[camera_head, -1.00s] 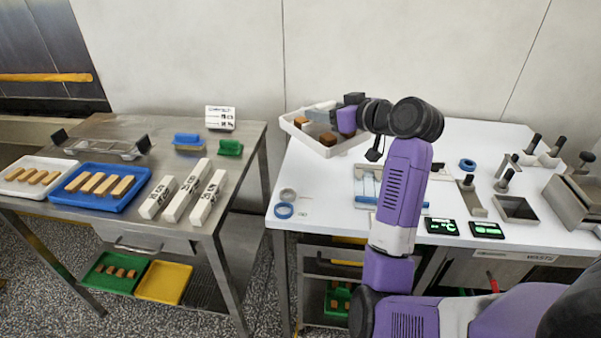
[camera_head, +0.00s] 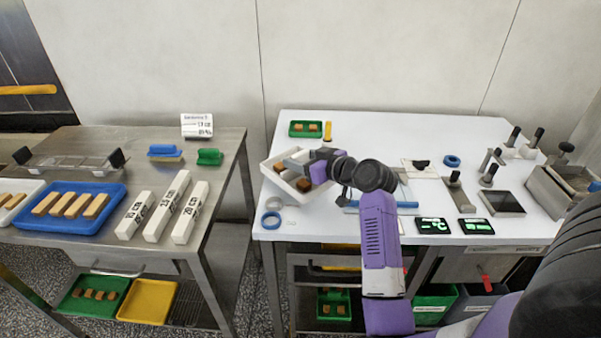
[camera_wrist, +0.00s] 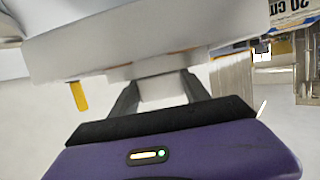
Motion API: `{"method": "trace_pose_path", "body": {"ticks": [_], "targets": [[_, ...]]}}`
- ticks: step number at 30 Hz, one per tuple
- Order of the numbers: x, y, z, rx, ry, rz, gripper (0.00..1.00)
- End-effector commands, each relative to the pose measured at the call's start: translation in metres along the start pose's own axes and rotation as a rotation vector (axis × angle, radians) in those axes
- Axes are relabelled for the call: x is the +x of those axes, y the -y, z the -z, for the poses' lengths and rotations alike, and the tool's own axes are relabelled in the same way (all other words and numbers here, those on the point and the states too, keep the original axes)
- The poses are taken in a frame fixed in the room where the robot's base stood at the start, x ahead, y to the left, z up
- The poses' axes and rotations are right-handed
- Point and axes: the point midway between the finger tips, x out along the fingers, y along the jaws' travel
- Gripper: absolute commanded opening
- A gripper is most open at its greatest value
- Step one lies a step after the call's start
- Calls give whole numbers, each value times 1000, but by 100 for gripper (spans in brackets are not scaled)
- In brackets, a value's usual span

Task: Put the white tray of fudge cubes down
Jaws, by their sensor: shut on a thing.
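The white tray (camera_head: 272,169) is at the left part of the white table in the head view, with brown fudge cubes (camera_head: 304,185) in it. It looks tilted, and I cannot tell whether its underside touches the table. My gripper (camera_head: 300,163) is shut on the tray and covers part of its inside. In the wrist view my gripper's fingers (camera_wrist: 165,92) close on a pale part of the tray, whose white wall (camera_wrist: 150,42) fills the upper middle.
A green tray (camera_head: 293,129) with cubes and a yellow strip (camera_head: 327,131) lie behind. Tape rings (camera_head: 271,220) lie in front. Scales (camera_head: 434,226) and metal tools stand right. The steel table (camera_head: 90,244) at left holds a blue tray (camera_head: 115,205) and long white blocks (camera_head: 167,207).

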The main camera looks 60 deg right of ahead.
Motion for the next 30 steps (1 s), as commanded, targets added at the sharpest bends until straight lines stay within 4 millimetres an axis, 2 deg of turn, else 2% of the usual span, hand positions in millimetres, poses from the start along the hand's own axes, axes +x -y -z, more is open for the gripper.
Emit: {"method": "trace_pose_path", "body": {"ticks": [11,23,24,27,30], "targets": [[12,1,-40,0,-1,1,0],[14,0,-45,-1,-3,-1,0],[14,0,-47,0,-1,0,56],[14,0,-46,0,-1,0,76],[14,0,-46,0,-1,0,76]]}}
